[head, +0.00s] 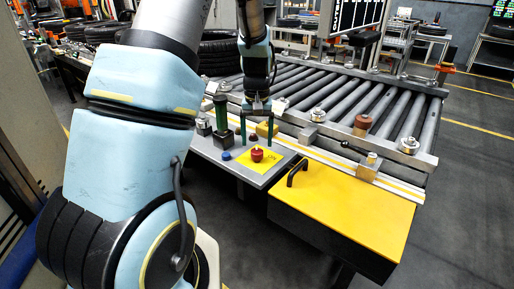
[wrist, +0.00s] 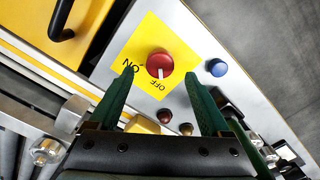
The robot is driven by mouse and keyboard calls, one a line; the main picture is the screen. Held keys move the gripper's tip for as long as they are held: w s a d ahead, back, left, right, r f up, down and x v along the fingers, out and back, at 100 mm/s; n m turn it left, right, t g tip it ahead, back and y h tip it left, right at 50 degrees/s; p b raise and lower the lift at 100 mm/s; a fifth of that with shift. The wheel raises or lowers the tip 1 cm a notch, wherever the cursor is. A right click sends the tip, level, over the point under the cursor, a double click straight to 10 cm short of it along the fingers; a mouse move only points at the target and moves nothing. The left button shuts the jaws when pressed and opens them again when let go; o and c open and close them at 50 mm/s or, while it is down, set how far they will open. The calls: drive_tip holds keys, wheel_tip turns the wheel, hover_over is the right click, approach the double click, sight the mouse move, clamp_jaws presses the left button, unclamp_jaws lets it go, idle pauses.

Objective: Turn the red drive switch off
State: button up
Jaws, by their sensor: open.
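The red drive switch (head: 257,154) is a round knob on a yellow label plate on the grey control panel (head: 225,158). In the wrist view the switch (wrist: 160,60) has a white mark on its lower part, on the side of the OFF lettering. ON is printed to its left. My gripper (head: 257,143) points down over the panel, just behind the switch in the head view. In the wrist view the green fingers of my gripper (wrist: 160,76) are apart, one on each side of the switch, with nothing between them. I cannot tell their height above the panel.
A blue button (wrist: 217,67) sits beside the label plate. A green-topped post (head: 220,112) stands on the panel's left. A yellow box with a black handle (head: 345,213) is at the right. The roller conveyor (head: 340,95) lies behind, with tyres (head: 218,50) at the back.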

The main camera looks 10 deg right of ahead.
sight(256, 151)
wheel_tip(256, 151, up, 7)
drive_tip(key=shift+r+b, duration=0.15)
drive_tip(key=shift+b, duration=0.3)
drive_tip(key=shift+a, duration=0.1)
drive_tip(key=s+a+n+t, duration=0.1)
drive_tip(key=s+a, duration=1.3)
drive_tip(key=a, duration=0.2)
drive_tip(key=shift+f+t, duration=0.3)
drive_tip(key=shift+f, duration=0.15)
